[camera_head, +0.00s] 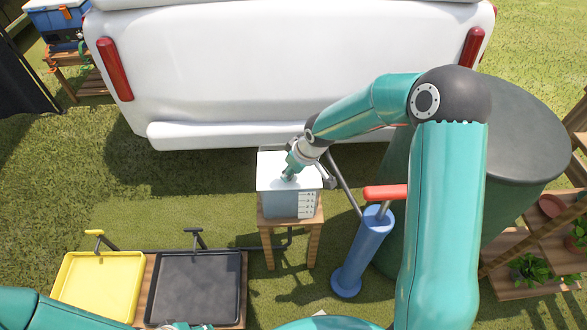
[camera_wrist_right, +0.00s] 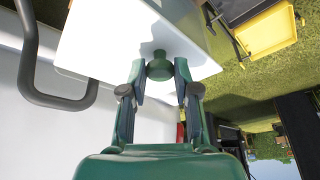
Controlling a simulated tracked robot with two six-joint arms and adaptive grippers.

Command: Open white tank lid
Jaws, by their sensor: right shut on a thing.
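The white tank (camera_head: 282,205) stands on a small wooden stool in front of the white vehicle. Its flat white lid (camera_head: 272,168) lies on top; the lid also shows in the right wrist view (camera_wrist_right: 105,40). A round green knob (camera_wrist_right: 159,66) sits on the lid. My right gripper (camera_head: 289,176) comes down on the lid from the upper right. In the right wrist view its two fingers (camera_wrist_right: 160,85) are shut on the knob from both sides. My left arm (camera_head: 60,312) shows at the bottom left; its gripper is mostly cut off by the lower edge.
A blue pump (camera_head: 362,250) with a red handle stands right of the tank. A large dark green barrel (camera_head: 515,140) is behind my right arm. A yellow tray (camera_head: 100,285) and a black tray (camera_head: 197,290) sit at left. The white vehicle (camera_head: 290,70) closes off the back.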

